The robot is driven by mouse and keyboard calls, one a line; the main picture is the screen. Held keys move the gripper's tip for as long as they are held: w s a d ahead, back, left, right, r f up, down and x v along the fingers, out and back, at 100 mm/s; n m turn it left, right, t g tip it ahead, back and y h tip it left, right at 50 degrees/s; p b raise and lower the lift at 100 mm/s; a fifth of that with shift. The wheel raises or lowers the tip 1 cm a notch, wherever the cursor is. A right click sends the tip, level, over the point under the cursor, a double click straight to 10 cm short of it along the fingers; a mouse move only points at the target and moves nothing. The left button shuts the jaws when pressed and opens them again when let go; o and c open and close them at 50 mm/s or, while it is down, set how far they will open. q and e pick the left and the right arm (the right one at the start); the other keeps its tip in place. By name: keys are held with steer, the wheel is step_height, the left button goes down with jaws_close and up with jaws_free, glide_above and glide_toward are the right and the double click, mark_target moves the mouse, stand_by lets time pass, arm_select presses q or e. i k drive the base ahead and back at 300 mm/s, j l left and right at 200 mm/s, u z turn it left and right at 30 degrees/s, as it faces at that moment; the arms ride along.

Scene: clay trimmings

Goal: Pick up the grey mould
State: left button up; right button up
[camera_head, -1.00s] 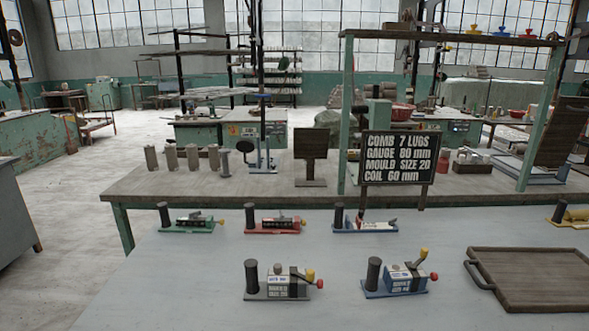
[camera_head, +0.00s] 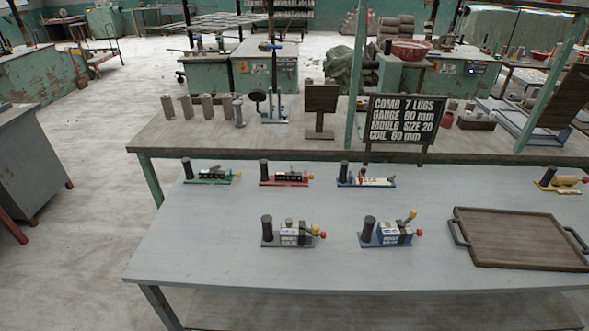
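The grey mould (camera_head: 289,233) stands near the front of the grey table, left of centre. It has a grey base, a black upright grip at its left, a pale label and a yellow and a red knob at its right. A similar blue mould (camera_head: 387,231) stands to its right, with a yellow-topped lever and a red knob. Neither of my grippers shows in the head view.
Green (camera_head: 209,175), red (camera_head: 286,177) and blue-based (camera_head: 364,179) devices stand in a row behind. A yellow one (camera_head: 560,181) is at far right. A wooden tray (camera_head: 459,254) lies front right. A black sign (camera_head: 401,120) stands behind. The table's front left is bare.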

mark_target(290, 236)
steer(key=i+j, duration=0.3)
steer(key=j, duration=0.2)
steer(key=i+j+u, duration=0.1)
steer(key=i+j, duration=0.2)
steer(key=j, duration=0.2)
